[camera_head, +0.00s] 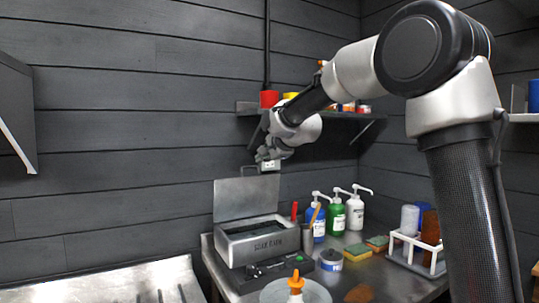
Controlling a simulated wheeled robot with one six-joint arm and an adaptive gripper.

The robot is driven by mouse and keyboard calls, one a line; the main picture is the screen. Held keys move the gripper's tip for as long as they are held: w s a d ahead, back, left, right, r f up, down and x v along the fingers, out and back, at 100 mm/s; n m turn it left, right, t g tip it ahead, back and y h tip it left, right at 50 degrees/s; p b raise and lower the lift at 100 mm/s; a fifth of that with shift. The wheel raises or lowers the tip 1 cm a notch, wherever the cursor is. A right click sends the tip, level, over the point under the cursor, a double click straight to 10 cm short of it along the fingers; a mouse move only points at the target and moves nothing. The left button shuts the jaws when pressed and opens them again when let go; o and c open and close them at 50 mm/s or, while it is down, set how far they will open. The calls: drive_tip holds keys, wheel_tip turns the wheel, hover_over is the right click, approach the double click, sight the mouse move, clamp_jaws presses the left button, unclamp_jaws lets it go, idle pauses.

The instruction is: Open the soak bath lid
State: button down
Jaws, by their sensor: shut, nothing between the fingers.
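The soak bath (264,246) is a grey metal box with lettering on its front, standing on the metal bench at the wall. Its lid (246,197) stands raised and upright along the back edge, and the dark inside shows. My gripper (262,157) is shut and empty. It appears just above the lid's top right corner, near a pale wall socket; I cannot tell whether it touches the lid.
Blue, green and white pump bottles (337,217) stand right of the bath, with sponges (357,252) and a white rack (417,252) beyond. An orange-topped bottle (295,283) is in front. A shelf (345,115) with colored containers hangs behind my arm.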

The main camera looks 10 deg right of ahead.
drive_tip(key=x, duration=0.7)
drive_tip(key=shift+w, duration=0.2)
drive_tip(key=shift+a+f, duration=0.1)
